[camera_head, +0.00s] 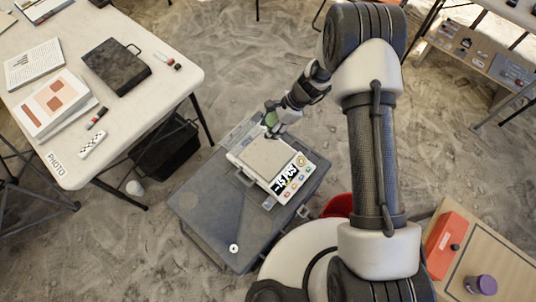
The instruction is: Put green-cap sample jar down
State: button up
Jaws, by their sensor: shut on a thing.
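The green-cap sample jar (270,120) is small in view and partly hidden by my gripper (274,124). My gripper is shut on it, at the back edge of a white weighing scale (262,158) with a square plate and a display. The scale sits on a grey case (200,208). I cannot tell whether the jar touches the scale or the case, or hangs just above them.
A white table (180,82) at the left holds a black box (116,65), papers and markers. A black crate (166,150) stands beneath it. A wooden table (508,268) at the lower right bears a purple-lidded jar (481,285) and an orange case (446,243). A small white ring (234,248) lies on the grey case's clear front part.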

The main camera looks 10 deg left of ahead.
jog(key=a+f+m+t+b, duration=0.1)
jog(key=f+b, duration=0.1)
jog(key=f, duration=0.5)
jog(key=w+a+f+m+b, duration=0.1)
jog(key=f+m+b, duration=0.1)
jog(key=f, duration=0.6)
jog(key=w+a+f+m+t+b, duration=0.1)
jog(key=f+m+b, duration=0.1)
jog(key=f, duration=0.5)
jog(key=shift+w+a+f+t+b, duration=0.2)
jog(key=shift+t+b, duration=0.1)
jog(key=shift+b, duration=0.45)
jog(key=shift+f, duration=0.15)
jog(key=o, duration=1.2)
jog(key=shift+o, duration=0.2)
jog(key=p+v, duration=0.4)
jog(key=v, duration=0.8)
